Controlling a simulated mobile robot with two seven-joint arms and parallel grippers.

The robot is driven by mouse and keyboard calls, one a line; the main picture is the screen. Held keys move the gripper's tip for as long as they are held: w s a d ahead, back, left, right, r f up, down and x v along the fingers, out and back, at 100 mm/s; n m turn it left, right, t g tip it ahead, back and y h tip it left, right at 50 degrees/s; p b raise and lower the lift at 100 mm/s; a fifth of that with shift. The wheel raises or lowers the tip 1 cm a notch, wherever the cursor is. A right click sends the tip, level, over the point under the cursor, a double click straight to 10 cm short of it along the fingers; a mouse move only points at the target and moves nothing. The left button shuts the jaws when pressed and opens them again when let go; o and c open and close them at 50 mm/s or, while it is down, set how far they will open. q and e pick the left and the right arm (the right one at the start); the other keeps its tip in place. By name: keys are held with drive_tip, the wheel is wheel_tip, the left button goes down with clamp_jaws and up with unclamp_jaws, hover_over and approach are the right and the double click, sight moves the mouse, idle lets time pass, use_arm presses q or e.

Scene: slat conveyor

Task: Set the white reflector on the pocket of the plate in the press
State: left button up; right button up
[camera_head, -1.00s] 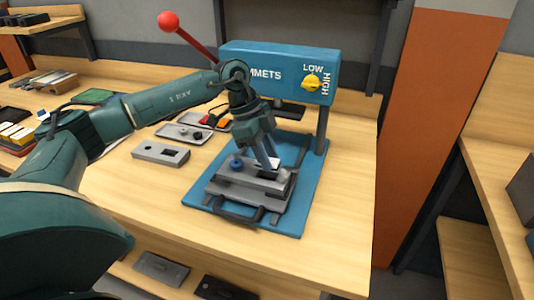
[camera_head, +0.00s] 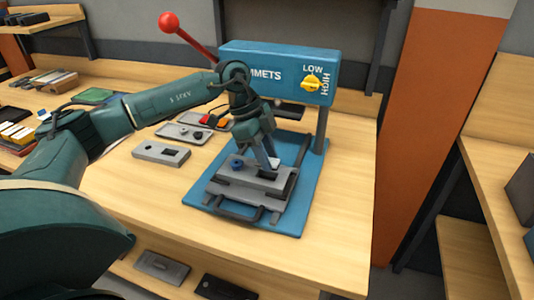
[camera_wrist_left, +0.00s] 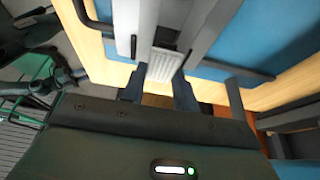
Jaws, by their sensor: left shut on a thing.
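My left gripper (camera_head: 267,158) reaches down over the grey plate (camera_head: 245,192) in the blue press and is shut on the white reflector (camera_head: 274,163). In the left wrist view, the ribbed white reflector (camera_wrist_left: 165,62) sits at the tips of the two fingers (camera_wrist_left: 160,85). The pocket, a dark opening (camera_head: 268,175), shows on the plate's top just in front of the fingers. The reflector is over or right beside the pocket; I cannot tell whether it touches the plate. My right gripper is not in view.
A blue knob (camera_head: 237,163) stands on the plate, with a dark handle (camera_head: 236,212) in front. A grey block (camera_head: 160,152) and a parts tray (camera_head: 184,133) lie left.

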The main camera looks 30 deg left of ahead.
use_arm(q)
drive_tip(key=shift+f, duration=0.2)
drive_tip(key=shift+f+b, duration=0.3)
drive_tip(key=shift+f, duration=0.35)
drive_tip(key=shift+f, duration=0.3)
idle(0.4)
drive_tip(key=shift+p, duration=0.35)
drive_tip(key=shift+f, duration=0.2)
idle(1.0)
drive_tip(key=o, duration=1)
